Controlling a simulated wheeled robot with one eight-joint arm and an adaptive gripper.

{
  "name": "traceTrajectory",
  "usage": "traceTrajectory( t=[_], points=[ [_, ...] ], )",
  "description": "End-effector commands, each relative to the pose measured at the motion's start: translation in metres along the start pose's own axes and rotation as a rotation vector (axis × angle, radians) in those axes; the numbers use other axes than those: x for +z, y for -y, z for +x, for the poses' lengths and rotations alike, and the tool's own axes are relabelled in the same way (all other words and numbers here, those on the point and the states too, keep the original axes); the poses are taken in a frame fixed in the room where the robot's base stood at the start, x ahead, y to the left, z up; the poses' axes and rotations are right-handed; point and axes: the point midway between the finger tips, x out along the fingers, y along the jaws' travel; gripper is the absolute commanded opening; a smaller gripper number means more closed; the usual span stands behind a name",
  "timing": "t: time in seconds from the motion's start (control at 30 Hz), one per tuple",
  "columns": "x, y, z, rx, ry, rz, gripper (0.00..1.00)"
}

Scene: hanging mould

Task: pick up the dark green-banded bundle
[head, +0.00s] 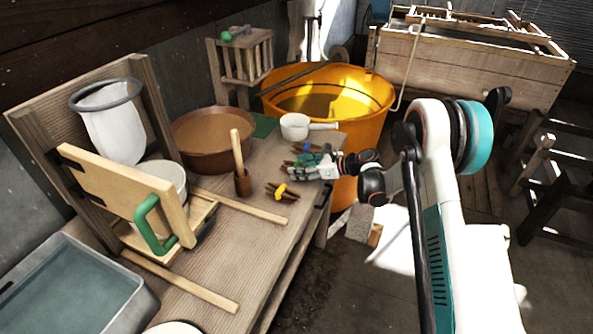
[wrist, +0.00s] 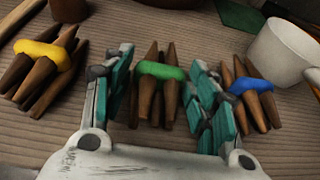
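The green-banded bundle (wrist: 160,72) of dark brown sticks lies on the ribbed wooden bench top (head: 228,262). In the wrist view it sits between the two teal-padded fingers of my gripper (wrist: 162,68). In the head view my gripper (head: 303,167) is low over the bench's right edge and mostly hides this bundle.
A yellow-banded bundle (wrist: 43,55) lies to the left and a blue-banded bundle (wrist: 251,84) close to the right finger. A white pot (head: 295,126) stands behind. An orange tub (head: 365,110) is beyond the bench.

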Motion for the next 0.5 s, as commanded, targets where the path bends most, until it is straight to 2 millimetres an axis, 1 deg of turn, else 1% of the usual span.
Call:
traceTrajectory(
  t=[0.03,0.07,0.1,0.5],
  points=[
    [-0.0001,0.0000,0.0000,0.000,0.000,0.000,0.33],
    [-0.0001,0.0000,0.0000,0.000,0.000,0.000,0.26],
    [-0.0001,-0.0001,0.0000,0.000,0.000,0.000,0.17],
    [0.0025,-0.0001,-0.0011,0.000,0.000,0.000,0.16]
  ],
)
